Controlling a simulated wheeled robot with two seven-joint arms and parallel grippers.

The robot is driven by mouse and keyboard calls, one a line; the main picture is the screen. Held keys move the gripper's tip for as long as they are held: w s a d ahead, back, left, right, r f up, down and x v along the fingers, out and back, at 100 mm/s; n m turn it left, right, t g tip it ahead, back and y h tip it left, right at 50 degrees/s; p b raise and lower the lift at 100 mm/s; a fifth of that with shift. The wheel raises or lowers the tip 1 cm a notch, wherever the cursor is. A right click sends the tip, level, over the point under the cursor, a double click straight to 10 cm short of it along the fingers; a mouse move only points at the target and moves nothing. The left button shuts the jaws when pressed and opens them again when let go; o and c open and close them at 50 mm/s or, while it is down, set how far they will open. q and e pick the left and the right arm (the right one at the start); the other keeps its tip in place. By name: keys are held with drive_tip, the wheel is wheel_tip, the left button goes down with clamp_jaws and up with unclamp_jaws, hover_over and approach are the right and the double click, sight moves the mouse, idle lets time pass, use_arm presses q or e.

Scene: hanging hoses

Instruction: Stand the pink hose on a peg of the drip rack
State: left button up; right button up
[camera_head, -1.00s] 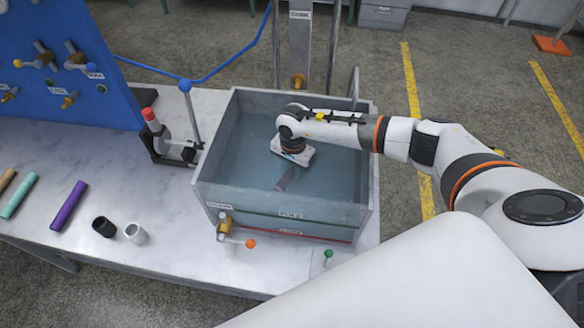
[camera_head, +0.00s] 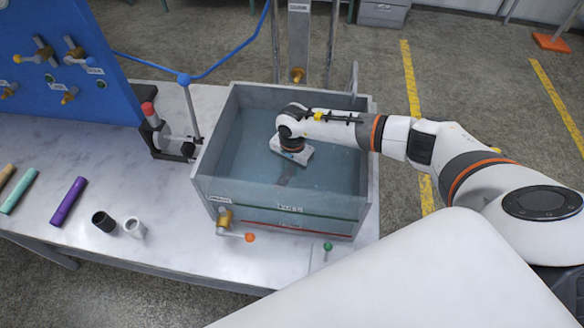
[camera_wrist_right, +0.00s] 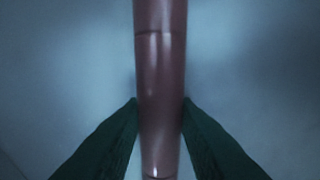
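The pink hose (camera_wrist_right: 160,80) looks dull pink-brown under the water and runs up the middle of the right wrist view. Dark green fingers of my right gripper (camera_wrist_right: 160,112) lie against both its sides, with no gap showing at the tips, so it looks shut on the hose. In the head view my right wrist is down inside the water tank (camera_head: 208,192), and the fingers are hidden below it. A faint dark part of the hose (camera_head: 285,181) shows beneath it in the water. My left gripper is out of view. I cannot make out a drip rack.
Purple (camera_head: 68,201), teal (camera_head: 19,190) and tan (camera_head: 7,174) tubes lie on the bench at left, near a black cup (camera_head: 103,222) and a white cup (camera_head: 134,228). A stand with a red-topped cylinder (camera_head: 154,124) is beside the tank's left wall. An orange-tipped valve (camera_head: 235,232) sticks out in front.

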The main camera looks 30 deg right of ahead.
sight(292, 167)
drive_tip(key=shift+o, duration=1.4)
drive_tip(key=shift+s+a+f, duration=0.1)
drive_tip(key=shift+s+f, duration=0.3)
drive_tip(key=shift+f, duration=0.2)
drive_tip(key=shift+o, duration=0.7)
drive_tip(key=shift+w+a+f, duration=0.1)
drive_tip(key=shift+w, duration=0.1)
drive_tip(key=shift+s, duration=0.1)
drive_tip(key=shift+r+p, duration=0.4)
drive_tip(key=shift+p, duration=0.05)
drive_tip(key=shift+r+p, duration=0.35)
drive_tip(key=shift+p, duration=0.15)
wheel_tip(292, 167, up, 12)
drive_tip(key=b, duration=0.4)
drive_tip(key=shift+w+d, duration=0.3)
drive_tip(key=shift+w, duration=0.05)
